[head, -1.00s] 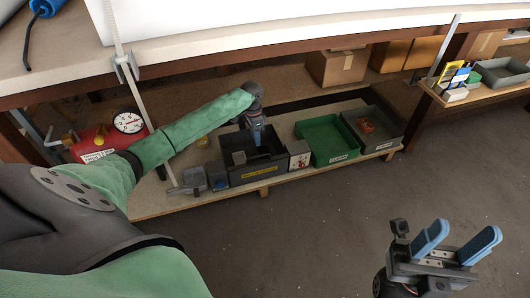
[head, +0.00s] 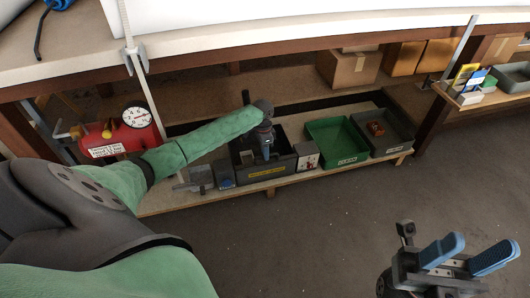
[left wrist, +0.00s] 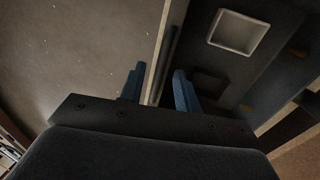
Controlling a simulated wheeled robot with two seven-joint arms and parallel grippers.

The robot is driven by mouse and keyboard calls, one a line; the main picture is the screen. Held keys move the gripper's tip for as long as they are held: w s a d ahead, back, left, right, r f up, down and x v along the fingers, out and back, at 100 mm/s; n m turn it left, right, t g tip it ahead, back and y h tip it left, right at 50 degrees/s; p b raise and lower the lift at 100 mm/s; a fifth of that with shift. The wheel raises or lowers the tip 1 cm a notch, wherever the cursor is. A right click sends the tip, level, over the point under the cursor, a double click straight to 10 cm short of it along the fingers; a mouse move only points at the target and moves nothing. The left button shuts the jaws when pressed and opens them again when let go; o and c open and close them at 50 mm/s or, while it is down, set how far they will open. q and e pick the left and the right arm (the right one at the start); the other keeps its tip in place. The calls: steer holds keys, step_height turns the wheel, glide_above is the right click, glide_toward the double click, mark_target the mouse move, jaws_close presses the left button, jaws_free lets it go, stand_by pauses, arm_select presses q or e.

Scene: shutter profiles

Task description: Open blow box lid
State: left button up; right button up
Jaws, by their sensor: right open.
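The dark box with a yellow front label (head: 266,172), which appears to be the blow box, stands on the low shelf. My left gripper (head: 267,152) points down over its front part. In the left wrist view the left gripper's two blue fingers (left wrist: 158,88) are apart, with a dark narrow edge or bar (left wrist: 168,58) between and beyond them; contact is not clear. A pale-rimmed square (left wrist: 238,32) lies in the dark surface to the right. I cannot tell the lid apart from the box. My right gripper (head: 468,254) is open and empty, away from the shelf over the floor.
A green bin (head: 337,158) and a grey bin with a reddish object (head: 390,146) stand right of the box. Small grey items (head: 202,178) stand left. A red tank with a gauge (head: 118,138) is farther left. The table edge (head: 250,48) overhangs the shelf. Floor in front is clear.

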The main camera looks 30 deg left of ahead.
arm_select(q)
jaws_close()
steer(key=shift+r, duration=0.2)
